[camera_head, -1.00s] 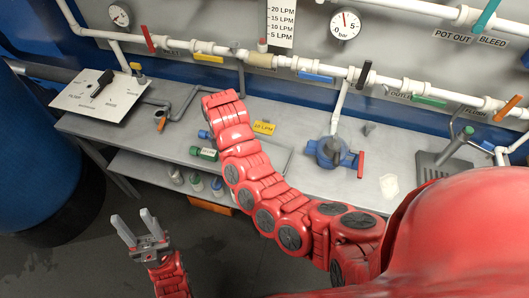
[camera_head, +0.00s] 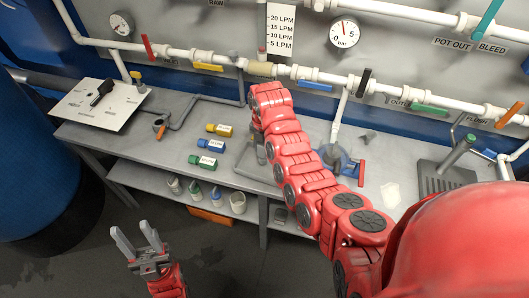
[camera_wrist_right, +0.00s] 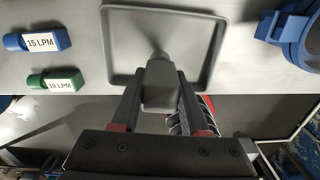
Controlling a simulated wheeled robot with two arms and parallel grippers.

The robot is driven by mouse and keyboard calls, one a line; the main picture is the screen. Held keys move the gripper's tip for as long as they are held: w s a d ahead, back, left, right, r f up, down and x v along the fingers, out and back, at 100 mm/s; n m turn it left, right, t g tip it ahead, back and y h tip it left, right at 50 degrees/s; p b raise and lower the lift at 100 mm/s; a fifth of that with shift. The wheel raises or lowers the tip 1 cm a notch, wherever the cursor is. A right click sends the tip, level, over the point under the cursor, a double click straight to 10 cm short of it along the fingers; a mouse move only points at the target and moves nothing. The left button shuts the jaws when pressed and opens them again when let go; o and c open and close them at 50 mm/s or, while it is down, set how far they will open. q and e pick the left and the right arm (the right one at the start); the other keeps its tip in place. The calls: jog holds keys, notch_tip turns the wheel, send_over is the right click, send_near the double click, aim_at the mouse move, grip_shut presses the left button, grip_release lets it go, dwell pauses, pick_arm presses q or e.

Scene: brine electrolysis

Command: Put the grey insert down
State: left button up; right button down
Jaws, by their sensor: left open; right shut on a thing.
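In the right wrist view the grey insert (camera_wrist_right: 160,82) is between the fingers of my right gripper (camera_wrist_right: 160,95), which is shut on it. It is over a shallow grey tray (camera_wrist_right: 107,45) with a raised rim. I cannot tell whether the insert touches the tray floor. My left gripper (camera_head: 136,238) is open and empty, low at the left, in front of the bench.
Yellow (camera_head: 219,129), blue (camera_head: 211,145) and green (camera_head: 203,161) labelled pieces lie left of the tray. A blue housing (camera_head: 333,156) stands to its right. Pipes with coloured valve handles run behind. The lower shelf (camera_head: 150,176) holds several small containers.

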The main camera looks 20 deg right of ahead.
aim_at(264, 153)
jog(key=shift+w+d, duration=0.15)
jog(key=shift+d, duration=0.15)
jog(key=shift+f+p, duration=0.35)
jog(key=shift+p, duration=0.15)
notch_tip(264, 153, down, 3)
jog(key=shift+r+p, duration=0.2)
jog(key=shift+p, duration=0.35)
jog(key=shift+f, duration=0.15)
jog(key=shift+f, duration=0.1)
jog(key=shift+c, duration=2.1)
grip_release()
